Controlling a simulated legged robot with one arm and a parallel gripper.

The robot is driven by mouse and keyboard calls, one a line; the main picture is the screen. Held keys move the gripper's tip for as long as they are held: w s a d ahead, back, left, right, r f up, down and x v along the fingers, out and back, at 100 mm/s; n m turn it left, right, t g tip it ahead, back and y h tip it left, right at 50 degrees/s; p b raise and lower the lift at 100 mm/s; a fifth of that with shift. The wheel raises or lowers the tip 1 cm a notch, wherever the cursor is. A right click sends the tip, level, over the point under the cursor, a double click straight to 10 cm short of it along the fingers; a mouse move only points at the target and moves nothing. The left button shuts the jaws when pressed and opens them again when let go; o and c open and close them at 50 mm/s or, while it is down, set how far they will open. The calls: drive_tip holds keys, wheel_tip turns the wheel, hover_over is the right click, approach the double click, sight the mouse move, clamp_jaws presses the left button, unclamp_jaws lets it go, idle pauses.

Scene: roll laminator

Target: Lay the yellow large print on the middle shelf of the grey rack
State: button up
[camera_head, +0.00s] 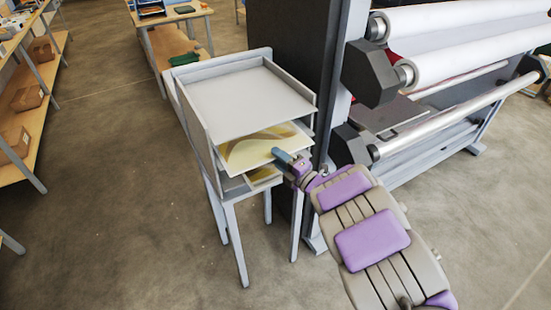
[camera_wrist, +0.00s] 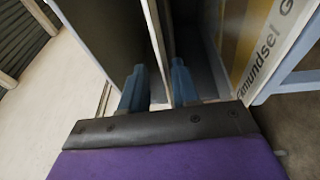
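The grey rack (camera_head: 246,92) stands left of centre in the head view, with an empty top shelf. The yellow large print (camera_head: 258,146), white with yellow curves, lies in the middle level below it. Part of it is hidden under the top shelf. My gripper (camera_head: 281,156) is at the front right edge of this print. In the wrist view, my gripper's blue fingers (camera_wrist: 159,88) stand apart, one on each side of a thin sheet edge (camera_wrist: 160,45). A gap shows beside the left finger. I cannot tell whether the right finger touches the sheet.
Another yellow print (camera_head: 263,176) lies on the lower level; a lettered yellow and white print (camera_wrist: 258,50) shows in the wrist view. The laminator (camera_head: 372,75) with white rolls stands close on the right. The floor left of the rack is clear.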

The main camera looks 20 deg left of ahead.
drive_tip(key=shift+a, duration=0.55)
drive_tip(key=shift+a+r+p, duration=0.25)
drive_tip(key=shift+p, duration=0.2)
drive_tip(key=p+v, duration=0.1)
drive_tip(key=v, duration=1.1)
drive_tip(key=shift+d, duration=0.15)
drive_tip(key=shift+d, duration=0.1)
